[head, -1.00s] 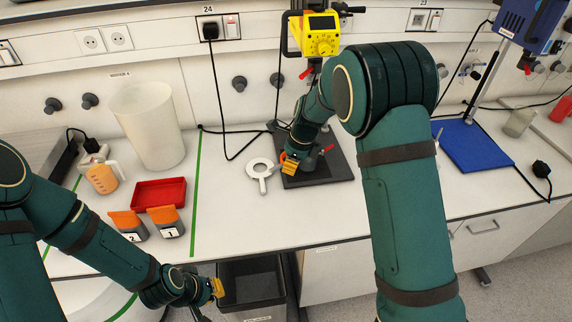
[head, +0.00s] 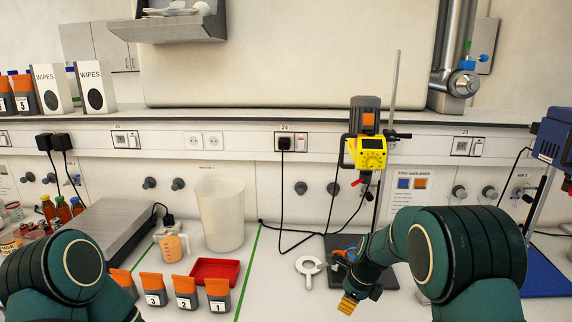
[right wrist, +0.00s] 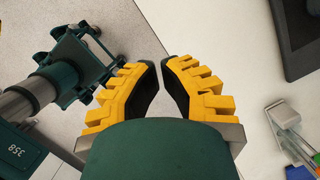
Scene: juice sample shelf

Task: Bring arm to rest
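My right arm reaches in from the right in the head view. Its yellow-fingered gripper (head: 348,303) hangs at the lower middle, in front of the dark stand base. In the right wrist view the fingertips (right wrist: 161,63) nearly meet, with nothing held between them, and pale floor shows beyond. My left arm (head: 70,268) shows only in part at the lower left, bent. Its gripper is outside the head view.
A yellow stirrer (head: 370,152) stands over the dark base plate (head: 395,277). A blue-based stand (head: 545,283) is at right.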

